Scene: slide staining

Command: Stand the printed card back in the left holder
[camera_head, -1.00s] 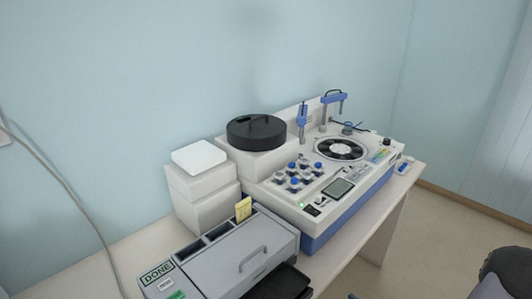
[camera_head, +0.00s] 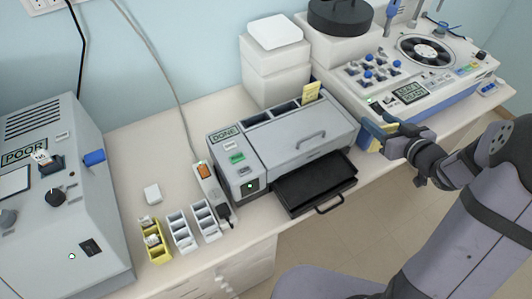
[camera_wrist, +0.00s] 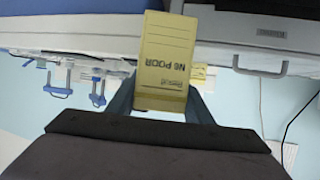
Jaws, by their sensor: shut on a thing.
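My gripper (camera_head: 376,130) is shut on a yellow printed card (camera_head: 374,144), at the right of the grey DONE machine and in front of the blue-and-white machine. In the wrist view my gripper (camera_wrist: 162,100) has a finger on each side of the card (camera_wrist: 167,62), whose print, including "No POOR", appears upside down. Another yellow card (camera_head: 311,91) stands at the right end of the row of dark slots (camera_head: 256,119) along the back of the grey machine. I cannot tell which of these is the left holder.
The grey machine (camera_head: 290,143) has a black tray (camera_head: 315,184) pulled out in front. A yellow rack (camera_head: 155,242) and two white racks (camera_head: 180,231) stand front left, near a POOR-labelled machine (camera_head: 55,190). White boxes (camera_head: 273,74) stand behind.

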